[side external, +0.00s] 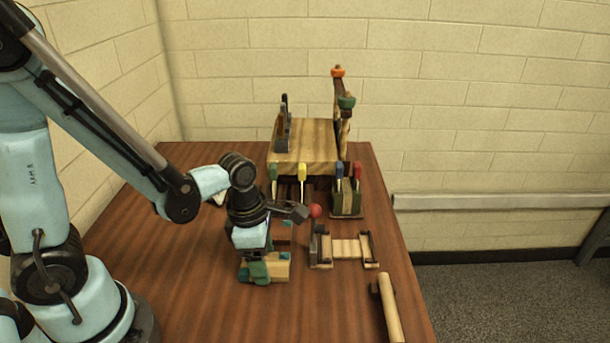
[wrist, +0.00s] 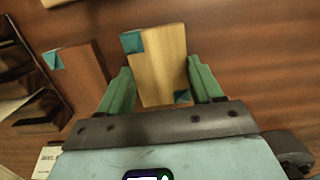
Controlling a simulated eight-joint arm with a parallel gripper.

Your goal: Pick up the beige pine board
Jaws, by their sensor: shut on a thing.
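The beige pine board (wrist: 160,68) is a pale wooden block with teal corner patches, between the green fingers of my gripper (wrist: 164,90) in the wrist view. The fingers are shut on its two long sides. In the side external view the board (side external: 279,268) is low at the table's near middle, partly hidden behind my gripper (side external: 259,272). I cannot tell whether it touches the table.
A reddish-brown board (wrist: 82,76) with a teal corner lies left of the pine board in the wrist view. A wooden rack (side external: 345,249) stands to the right, and a pale cylinder (side external: 390,308) lies near the right edge. A raised wooden bench (side external: 303,147) stands behind.

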